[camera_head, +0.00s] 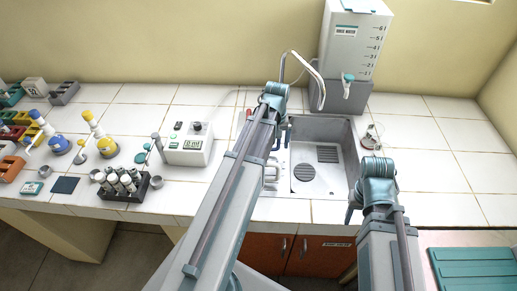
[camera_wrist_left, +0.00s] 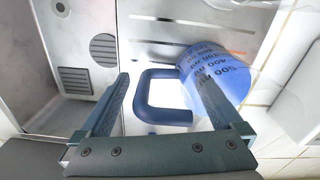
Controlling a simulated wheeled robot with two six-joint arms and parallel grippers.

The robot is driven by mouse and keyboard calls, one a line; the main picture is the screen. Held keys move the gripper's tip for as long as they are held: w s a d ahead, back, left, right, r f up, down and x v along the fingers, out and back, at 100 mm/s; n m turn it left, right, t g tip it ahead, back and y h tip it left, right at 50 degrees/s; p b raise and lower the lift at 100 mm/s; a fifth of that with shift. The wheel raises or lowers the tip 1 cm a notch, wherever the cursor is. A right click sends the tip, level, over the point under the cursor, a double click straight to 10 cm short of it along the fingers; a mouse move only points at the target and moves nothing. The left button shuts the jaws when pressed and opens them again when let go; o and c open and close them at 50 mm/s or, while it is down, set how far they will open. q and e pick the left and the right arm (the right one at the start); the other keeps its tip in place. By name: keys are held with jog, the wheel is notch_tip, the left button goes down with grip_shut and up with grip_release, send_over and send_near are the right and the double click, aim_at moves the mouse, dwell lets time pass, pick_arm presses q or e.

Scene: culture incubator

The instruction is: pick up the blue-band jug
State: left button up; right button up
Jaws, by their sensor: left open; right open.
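The blue-band jug (camera_wrist_left: 208,62) shows in the left wrist view as a clear body with a blue band of dark volume marks. Its dark blue loop handle (camera_wrist_left: 143,88) faces my left gripper (camera_wrist_left: 157,80), which is open with a finger on each side of the handle. The right finger overlaps the blue band in the picture; I cannot tell if they touch. In the head view my left arm covers much of the sink's left side, and I cannot make out the jug clearly. My right gripper (camera_head: 353,207) is low by the sink's right front, its fingers barely distinguishable.
The metal sink (camera_head: 337,142) has a tall curved tap (camera_head: 312,76). A rinse water tank (camera_head: 352,48) stands behind it. A small meter (camera_head: 188,145), a rack of capped tubes (camera_head: 126,187) and several bottles stand left. The tiled counter on the right is mostly clear.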

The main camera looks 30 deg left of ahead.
pick_arm(q)
jog(key=shift+f+b, duration=0.35)
jog(key=shift+f, duration=0.5)
jog(key=shift+r, duration=0.1)
grip_shut()
